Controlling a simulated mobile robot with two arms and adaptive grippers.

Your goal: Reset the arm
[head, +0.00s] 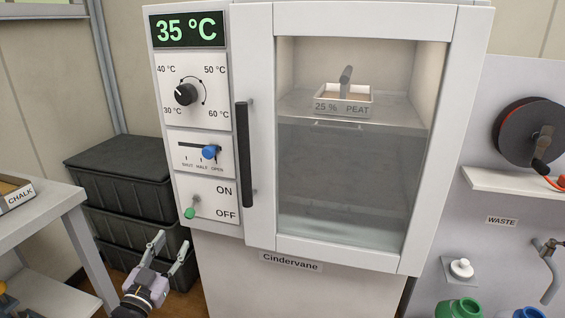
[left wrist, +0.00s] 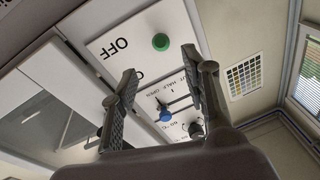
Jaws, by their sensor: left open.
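My left gripper (head: 170,246) is open and empty, low in front of the cabinet's lower left side. It also shows in the left wrist view (left wrist: 160,64), its two fingers apart below the control panel. The white Cindervane cabinet (head: 261,235) has its glass door shut, with a black vertical handle (head: 244,155). Its display (head: 187,29) reads 35 °C. The black dial (head: 186,94) is below it. The blue slider knob (head: 210,152) is near OPEN. The green switch knob (head: 189,213) is level with OFF. A tray labelled 25 % PEAT (head: 343,107) stands inside. My right gripper is out of view.
Stacked black crates (head: 125,170) stand left of the cabinet. A grey table (head: 50,205) with a CHALK tray (head: 17,196) is at the far left. On the right are a reel (head: 510,132), a shelf (head: 505,182), a WASTE label (head: 501,221) and a tap (head: 548,270).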

